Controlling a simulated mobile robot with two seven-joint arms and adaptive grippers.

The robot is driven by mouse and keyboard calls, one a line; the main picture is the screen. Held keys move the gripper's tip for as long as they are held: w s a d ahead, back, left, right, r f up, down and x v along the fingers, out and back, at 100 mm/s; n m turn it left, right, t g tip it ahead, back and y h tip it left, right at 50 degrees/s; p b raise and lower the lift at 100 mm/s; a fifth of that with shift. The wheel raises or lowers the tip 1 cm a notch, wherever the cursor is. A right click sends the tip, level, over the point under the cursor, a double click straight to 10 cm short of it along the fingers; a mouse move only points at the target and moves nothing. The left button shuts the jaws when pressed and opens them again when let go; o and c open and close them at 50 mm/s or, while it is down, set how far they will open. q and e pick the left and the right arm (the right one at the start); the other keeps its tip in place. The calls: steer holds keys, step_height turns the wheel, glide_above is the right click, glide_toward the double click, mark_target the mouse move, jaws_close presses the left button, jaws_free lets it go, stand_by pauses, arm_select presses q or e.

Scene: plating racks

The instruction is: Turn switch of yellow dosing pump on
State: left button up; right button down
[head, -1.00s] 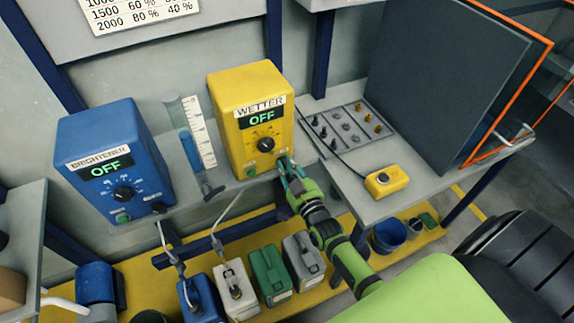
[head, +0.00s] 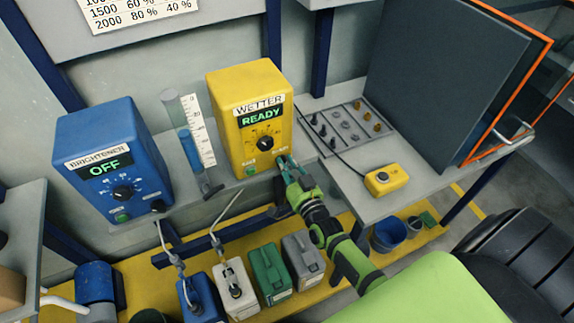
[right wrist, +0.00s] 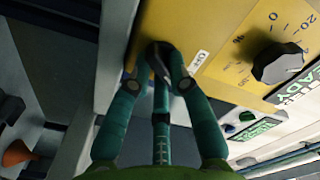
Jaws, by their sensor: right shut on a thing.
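The yellow dosing pump (head: 240,92), labelled WETTER, stands on the shelf and its display (head: 262,117) reads READY. Its black dial (head: 265,143) is on the front and also shows in the right wrist view (right wrist: 277,63). My right gripper (head: 285,161) is at the lower right of the pump's front. In the right wrist view its teal fingers (right wrist: 161,62) are closed around the black switch (right wrist: 155,50), beside a small OFF label (right wrist: 198,62). The fingers hide most of the switch. My left gripper is not in view.
A blue pump (head: 97,124), labelled BRIGHTENER, stands at the left with its display reading OFF. A measuring cylinder (head: 184,135) stands between the pumps. A yellow box with a button (head: 386,181) lies on the right bench. Several canisters (head: 268,268) stand below the shelf.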

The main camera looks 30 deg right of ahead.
steer(key=c, duration=1.1)
jaws_free()
steer(key=shift+c, duration=0.2)
